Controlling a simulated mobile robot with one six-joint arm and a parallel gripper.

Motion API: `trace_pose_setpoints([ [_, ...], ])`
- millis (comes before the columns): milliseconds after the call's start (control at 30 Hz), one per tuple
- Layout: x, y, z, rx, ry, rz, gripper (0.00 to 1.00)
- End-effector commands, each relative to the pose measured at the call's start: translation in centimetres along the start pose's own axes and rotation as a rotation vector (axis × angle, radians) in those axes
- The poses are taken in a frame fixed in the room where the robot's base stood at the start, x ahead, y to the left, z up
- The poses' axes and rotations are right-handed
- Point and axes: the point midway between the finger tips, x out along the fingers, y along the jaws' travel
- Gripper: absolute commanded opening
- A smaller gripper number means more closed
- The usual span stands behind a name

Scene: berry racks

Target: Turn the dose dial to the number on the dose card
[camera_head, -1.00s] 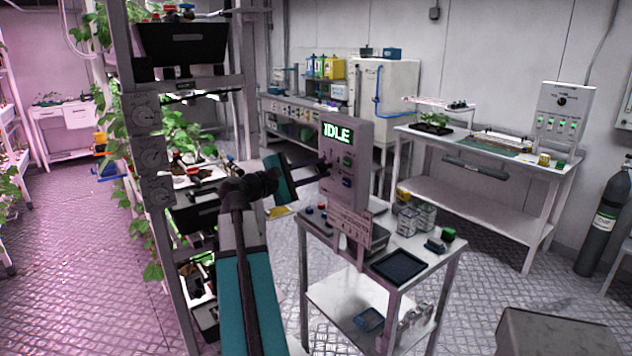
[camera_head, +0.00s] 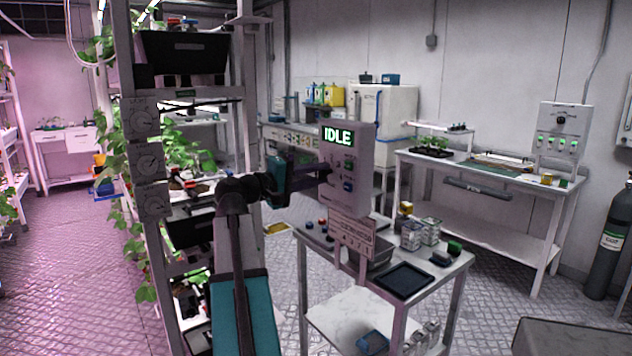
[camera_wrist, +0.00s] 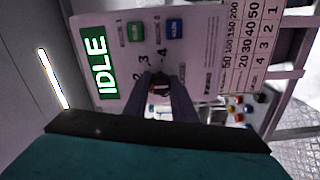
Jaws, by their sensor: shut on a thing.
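The dose dial (camera_wrist: 158,88) is a small dark knob on a pale control panel (camera_head: 350,160). In the wrist view the numbers 2, 3 and 4 show around it; its pointer cannot be made out. My gripper (camera_wrist: 160,84) is shut on the dial, one dark finger on each side. In the head view my gripper (camera_head: 322,174) reaches the panel's face from the left and hides the dial. A printed card (camera_head: 352,238) with rows of numbers hangs below the panel. It also shows sideways in the wrist view (camera_wrist: 242,48).
The panel has a lit IDLE display (camera_head: 338,136), a green button (camera_wrist: 135,35) and a blue button (camera_wrist: 174,29). It stands at a small white cart (camera_head: 440,272) with a dark tray (camera_head: 403,280) and small containers. A plant rack (camera_head: 245,90) stands close left of my arm.

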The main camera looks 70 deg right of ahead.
Motion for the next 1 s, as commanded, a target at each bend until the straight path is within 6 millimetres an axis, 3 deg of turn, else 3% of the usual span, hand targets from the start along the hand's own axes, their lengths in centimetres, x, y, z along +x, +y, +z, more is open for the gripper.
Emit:
trace_pose_setpoints([
  [433, 0.1, 0.36, -0.27, 0.015, 0.007, 0.007, 0.01],
  [467, 0.1, 0.36, -0.27, 0.015, 0.007, 0.007, 0.25],
  [567, 0.09, 0.3, -0.22, 0.015, 0.005, 0.005, 0.42],
  [1000, -0.33, 0.06, -0.11, 0.014, 0.004, 0.001, 0.42],
])
